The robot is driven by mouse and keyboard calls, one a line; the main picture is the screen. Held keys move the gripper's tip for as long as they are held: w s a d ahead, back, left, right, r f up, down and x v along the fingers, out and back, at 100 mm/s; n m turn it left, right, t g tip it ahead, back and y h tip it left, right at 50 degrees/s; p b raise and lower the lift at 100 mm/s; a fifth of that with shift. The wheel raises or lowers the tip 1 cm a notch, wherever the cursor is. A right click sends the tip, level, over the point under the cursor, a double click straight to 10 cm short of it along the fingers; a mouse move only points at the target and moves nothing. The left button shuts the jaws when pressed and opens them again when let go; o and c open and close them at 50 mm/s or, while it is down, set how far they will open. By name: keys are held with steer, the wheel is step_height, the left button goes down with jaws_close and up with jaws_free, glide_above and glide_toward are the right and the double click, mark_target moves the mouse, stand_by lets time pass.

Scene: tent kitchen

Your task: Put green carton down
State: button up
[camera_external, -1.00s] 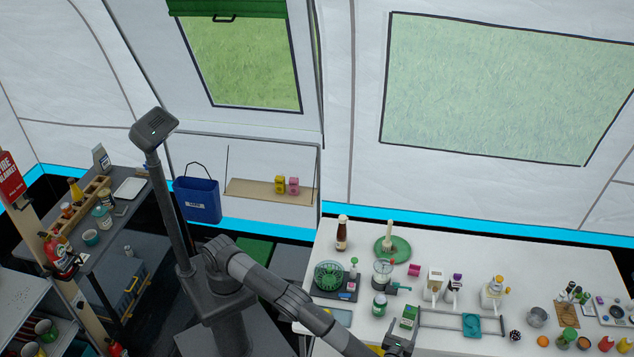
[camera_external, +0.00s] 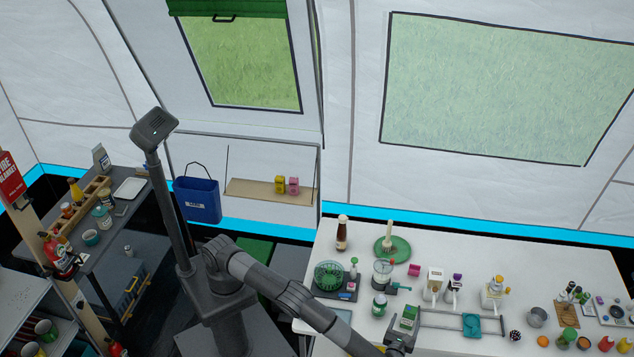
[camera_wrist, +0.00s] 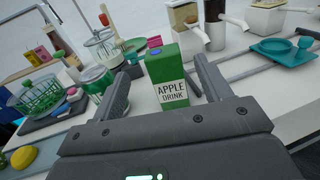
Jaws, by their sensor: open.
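The green carton (camera_external: 409,317), labelled "APPLE DRINK", stands upright on the white table (camera_external: 470,337). In the wrist view the carton (camera_wrist: 167,77) is in front of my gripper, between the lines of its two fingers. My gripper (camera_external: 403,338) is at the near side of the carton in the external view. In the wrist view my gripper (camera_wrist: 162,88) is open, with a gap on each side of the carton.
A green wire basket (camera_external: 330,275), a blender (camera_external: 382,273) and white dispensers (camera_external: 434,285) stand further off.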

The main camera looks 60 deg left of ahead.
mark_target(411, 309)
steer(key=x, duration=0.7)
steer(key=shift+d, duration=0.15)
steer(key=shift+c, duration=0.4)
jaws_close()
steer(key=shift+r, duration=0.1)
steer(key=shift+r, duration=0.35)
step_height(411, 309, up, 4)
steer(key=shift+s+d+f, duration=0.1)
steer(key=shift+s, duration=0.05)
steer(key=s+d+r, duration=0.2)
steer(key=s+r, duration=0.4)
steer(key=s, duration=0.5)
steer(key=shift+d+r, duration=0.2)
